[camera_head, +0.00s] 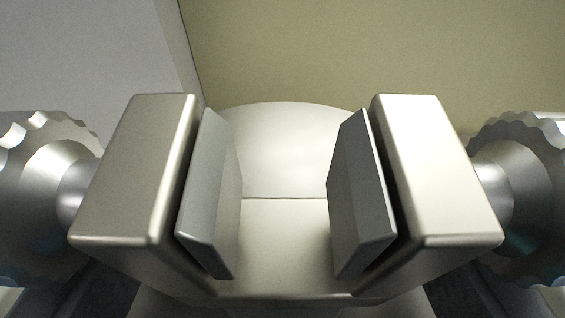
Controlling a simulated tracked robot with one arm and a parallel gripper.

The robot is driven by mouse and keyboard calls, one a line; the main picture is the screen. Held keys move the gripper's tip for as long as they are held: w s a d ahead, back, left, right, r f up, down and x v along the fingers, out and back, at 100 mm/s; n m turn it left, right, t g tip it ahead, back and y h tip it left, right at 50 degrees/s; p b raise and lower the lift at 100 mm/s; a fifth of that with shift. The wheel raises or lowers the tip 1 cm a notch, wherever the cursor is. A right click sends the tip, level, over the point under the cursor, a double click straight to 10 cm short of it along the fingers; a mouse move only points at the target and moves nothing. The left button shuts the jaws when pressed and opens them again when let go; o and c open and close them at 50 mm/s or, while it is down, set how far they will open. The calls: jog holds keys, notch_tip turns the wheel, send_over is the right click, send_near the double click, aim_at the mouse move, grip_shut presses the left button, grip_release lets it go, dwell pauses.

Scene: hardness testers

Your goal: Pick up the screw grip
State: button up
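The screw grip (285,280) fills the view, very close and centred. It is bare metal with two facing jaw blocks, a left one (135,165) and a right one (435,165). Each block carries a grey pad on its inner side, and there is a clear gap between the pads. A scalloped knob stands outside each block, one at the left (45,190) and one at the right (530,200), both cut by the picture edge. Dark shapes show low at both sides; I cannot tell whether they are my gripper's fingers. Contact with the grip is hidden.
Behind the grip is a yellow-green surface (380,50). A pale grey surface (80,55) stands at the upper left, with an edge where they meet. The space between the two pads is empty.

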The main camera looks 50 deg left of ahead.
jog(key=shift+w+a+f, duration=0.1)
jog(key=shift+a, duration=0.05)
jog(key=c, duration=1.3)
jog(key=shift+c, duration=0.2)
